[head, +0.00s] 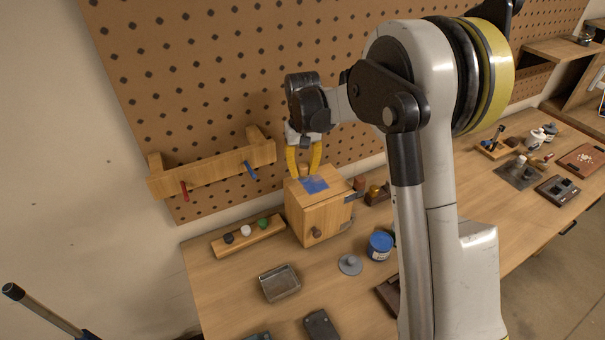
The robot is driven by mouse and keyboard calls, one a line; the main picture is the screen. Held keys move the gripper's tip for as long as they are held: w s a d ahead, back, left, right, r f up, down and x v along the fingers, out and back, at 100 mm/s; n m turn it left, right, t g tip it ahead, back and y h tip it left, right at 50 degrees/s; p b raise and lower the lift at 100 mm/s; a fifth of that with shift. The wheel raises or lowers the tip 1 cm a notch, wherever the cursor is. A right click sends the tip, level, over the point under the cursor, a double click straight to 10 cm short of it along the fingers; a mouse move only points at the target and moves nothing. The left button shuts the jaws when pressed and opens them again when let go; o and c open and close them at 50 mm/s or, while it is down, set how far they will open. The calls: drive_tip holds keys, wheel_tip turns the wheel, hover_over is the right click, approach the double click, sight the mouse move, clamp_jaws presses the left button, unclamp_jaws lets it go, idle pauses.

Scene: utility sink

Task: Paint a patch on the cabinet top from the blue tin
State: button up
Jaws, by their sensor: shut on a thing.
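The cabinet (310,220) is a small wooden box with a dark knob, standing on the bench against the pegboard. A blue painted patch (315,185) shows on its top. My gripper (304,171) has yellow fingers pointing down over the back part of the cabinet top. It is shut on a small wood-coloured thing (304,170), which may be a brush handle; its lower end is not clear. Whether it touches the top cannot be told. The blue tin (380,246) stands open to the right of the cabinet, with blue paint showing.
A grey round lid (350,264) lies left of the tin. A metal tray (279,283) sits in front of the cabinet. A wooden block with coloured knobs (247,237) is at left. A wooden rack (213,172) hangs on the pegboard. My arm hides part of the bench.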

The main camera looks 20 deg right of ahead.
drive_tip(key=shift+a+r+p, duration=0.1)
drive_tip(key=shift+r+p, duration=1.1)
drive_tip(key=shift+r, duration=1.15)
